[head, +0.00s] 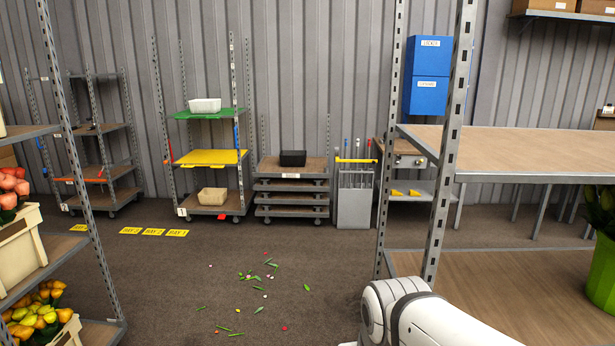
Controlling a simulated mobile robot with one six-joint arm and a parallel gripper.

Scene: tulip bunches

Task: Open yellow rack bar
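A thin yellow bar (356,160) lies level across the top of a grey upright rack (354,206) against the back wall. Several thin poles with coloured tips stand up in this rack behind the bar. A wheeled shelf rack to its left holds a yellow shelf (208,158) at mid height; I cannot tell if a separate yellow bar runs along its front. My gripper is not in view; only a white part of my arm shows at the bottom right, far in front of these racks.
A metal shelf unit (540,150) fills the right side, its post (449,140) close in front. Another shelf with flower crates (22,250) stands at the left. Leaf scraps (262,276) lie on the open floor between. A low dolly stack (291,188) stands beside the grey rack.

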